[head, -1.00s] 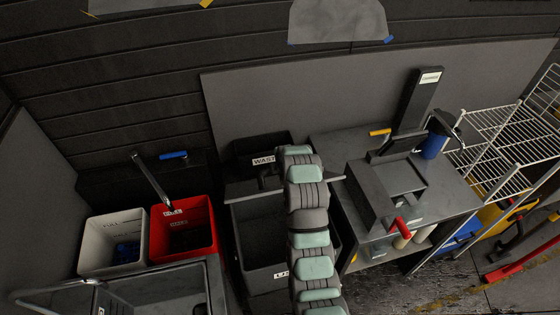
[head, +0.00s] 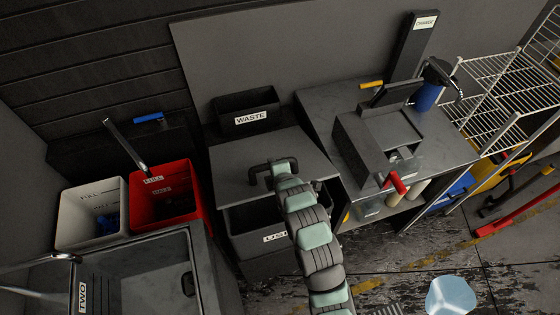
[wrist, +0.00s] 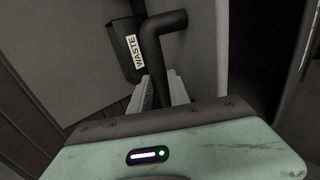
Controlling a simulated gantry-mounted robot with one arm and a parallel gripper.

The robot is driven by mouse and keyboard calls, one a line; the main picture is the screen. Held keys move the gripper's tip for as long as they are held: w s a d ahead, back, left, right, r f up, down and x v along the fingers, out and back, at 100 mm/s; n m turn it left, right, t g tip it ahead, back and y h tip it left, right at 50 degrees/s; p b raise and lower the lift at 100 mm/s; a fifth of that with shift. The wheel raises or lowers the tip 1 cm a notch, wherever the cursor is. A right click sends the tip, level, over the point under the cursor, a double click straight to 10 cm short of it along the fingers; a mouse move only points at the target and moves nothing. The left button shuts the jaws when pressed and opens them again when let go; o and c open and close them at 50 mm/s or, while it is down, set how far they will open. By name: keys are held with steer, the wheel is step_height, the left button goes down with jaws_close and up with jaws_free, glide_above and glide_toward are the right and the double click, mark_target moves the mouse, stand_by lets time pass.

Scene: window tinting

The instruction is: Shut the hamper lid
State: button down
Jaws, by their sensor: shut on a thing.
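The hamper (head: 250,243) is a dark bin with a white label that is partly hidden by my arm. Its flat grey lid (head: 235,170) is partly open in the head view, tilted above the bin, with a dark gap below its front edge. A dark bent bar handle (head: 258,168) stands on the lid. My gripper (head: 274,172) is shut on this handle. In the wrist view the handle (wrist: 153,50) passes between the two pale fingers of my gripper (wrist: 163,90).
A dark WASTE bin (head: 247,108) stands behind the lid. A red bin (head: 162,200) and a white bin (head: 91,213) stand left. A workbench (head: 320,98) with a dark machine stands close on the right, a wire rack (head: 500,95) beyond it. A pale-blue stool (head: 450,296) stands front right.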

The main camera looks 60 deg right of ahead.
steer(key=shift+a+f, duration=0.15)
steer(key=shift+f, duration=0.15)
steer(key=shift+r, duration=0.1)
steer(key=c, duration=1.2)
jaws_free()
steer(key=shift+r, duration=0.1)
steer(key=shift+c, duration=0.2)
steer(key=p+v, duration=0.3)
steer(key=v, duration=0.7)
steer(key=shift+s+r+p, duration=0.2)
steer(key=shift+s+p, duration=0.05)
steer(key=shift+p, duration=0.1)
steer(key=shift+a, duration=0.15)
